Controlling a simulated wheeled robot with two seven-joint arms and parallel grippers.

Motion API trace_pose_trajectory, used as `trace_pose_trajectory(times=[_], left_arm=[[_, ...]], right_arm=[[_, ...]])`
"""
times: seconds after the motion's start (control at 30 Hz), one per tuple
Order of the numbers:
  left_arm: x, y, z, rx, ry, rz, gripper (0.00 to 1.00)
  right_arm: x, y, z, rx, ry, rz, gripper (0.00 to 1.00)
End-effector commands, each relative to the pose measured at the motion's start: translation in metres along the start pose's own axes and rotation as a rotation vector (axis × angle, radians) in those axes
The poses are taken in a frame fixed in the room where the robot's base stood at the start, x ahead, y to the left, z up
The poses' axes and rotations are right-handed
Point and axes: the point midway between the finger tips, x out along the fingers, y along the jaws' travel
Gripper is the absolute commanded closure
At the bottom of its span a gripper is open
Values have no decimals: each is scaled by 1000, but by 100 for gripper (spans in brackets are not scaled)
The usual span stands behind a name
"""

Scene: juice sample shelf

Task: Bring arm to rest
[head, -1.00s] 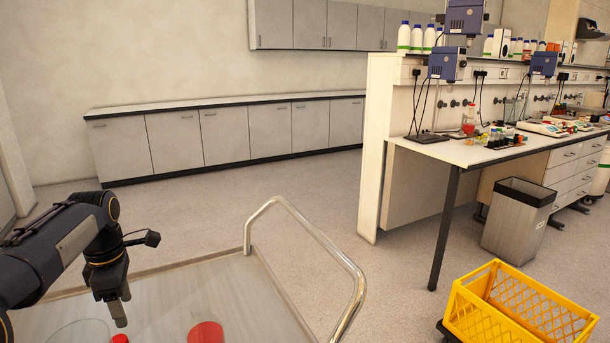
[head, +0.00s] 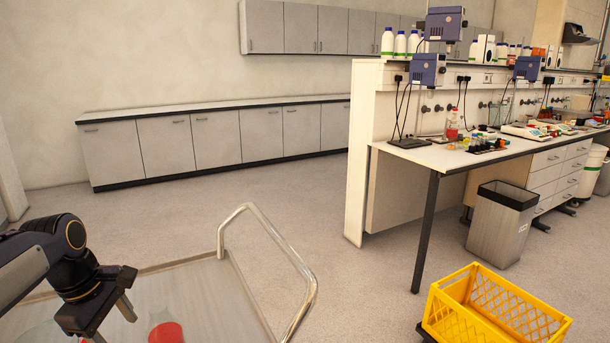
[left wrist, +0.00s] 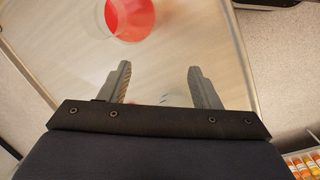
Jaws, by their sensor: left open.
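My left gripper (head: 114,325) hangs over the trolley top at the lower left of the head view. A container with red contents (head: 166,332) stands on the trolley, to the right of the gripper in the head view. It also shows in the left wrist view (left wrist: 130,14), beyond the fingertips and cut by the top edge. A faint clear glass rim shows near the fingers' base, partly hidden by the gripper. My right gripper is in neither view.
The trolley's metal handle (head: 305,275) rises at its right end. A yellow crate (head: 500,302) stands on the right, with a grey bin (head: 502,223) behind it. A lab bench (head: 440,156) holds bottles and devices. The floor before the back cabinets (head: 220,140) is clear.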

Motion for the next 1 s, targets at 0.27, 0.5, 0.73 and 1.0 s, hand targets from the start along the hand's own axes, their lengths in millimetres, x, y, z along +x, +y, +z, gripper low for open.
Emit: trace_pose_trajectory(times=[0.27,0.5,0.73,1.0], left_arm=[[-36,-77,71,583,-51,204,43],[-24,-150,134,1143,42,384,43],[-10,-172,152,1329,100,428,43],[-8,-173,152,1333,99,427,43]], right_arm=[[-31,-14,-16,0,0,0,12],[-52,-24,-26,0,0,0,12],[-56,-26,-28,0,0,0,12],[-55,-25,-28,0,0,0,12]])
